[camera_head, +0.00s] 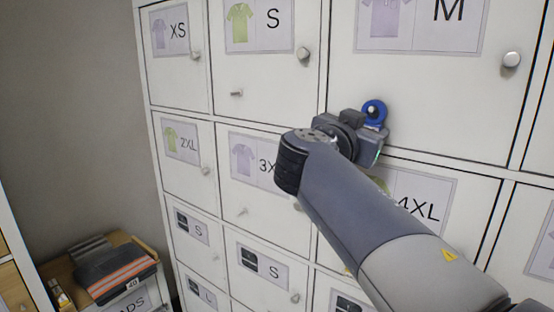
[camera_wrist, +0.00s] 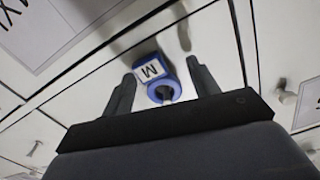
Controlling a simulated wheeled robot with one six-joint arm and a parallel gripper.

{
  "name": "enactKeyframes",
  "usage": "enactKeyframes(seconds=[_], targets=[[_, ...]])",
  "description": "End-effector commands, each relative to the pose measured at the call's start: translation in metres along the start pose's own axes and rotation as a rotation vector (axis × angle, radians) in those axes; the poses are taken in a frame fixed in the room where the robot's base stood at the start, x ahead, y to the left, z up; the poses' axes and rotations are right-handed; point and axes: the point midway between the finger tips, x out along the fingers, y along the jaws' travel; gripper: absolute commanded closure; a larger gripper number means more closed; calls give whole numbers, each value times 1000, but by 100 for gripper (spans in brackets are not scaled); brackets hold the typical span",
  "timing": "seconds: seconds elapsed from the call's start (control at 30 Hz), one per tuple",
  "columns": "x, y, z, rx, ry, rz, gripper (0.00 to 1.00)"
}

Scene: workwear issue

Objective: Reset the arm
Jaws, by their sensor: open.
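A blue ring-shaped tag (camera_head: 374,110) with a white patch marked "M" is at the lower left of the white locker door labelled M (camera_head: 430,100). In the wrist view the tag (camera_wrist: 170,82) lies between the two dark fingers of my gripper (camera_wrist: 160,72), with gaps seen at its sides. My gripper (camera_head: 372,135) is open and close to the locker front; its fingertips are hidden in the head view. What holds the tag up is not clear. My arm reaches in from the lower right.
The white locker wall has several labelled doors with protruding knobs (camera_head: 511,60) and short pegs (camera_head: 237,93). A wooden stand (camera_head: 46,272) at the lower left holds a dark folded garment with orange stripes (camera_head: 116,273). A grey wall (camera_head: 75,100) is at left.

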Motion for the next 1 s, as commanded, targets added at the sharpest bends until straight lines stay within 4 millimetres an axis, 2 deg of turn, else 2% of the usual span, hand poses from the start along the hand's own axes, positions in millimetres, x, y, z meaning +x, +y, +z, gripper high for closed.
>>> enactKeyframes(seconds=[0.6,1.0], targets=[[2,1,5,2,1,0,43],[-58,0,3,3,0,-4,43]])
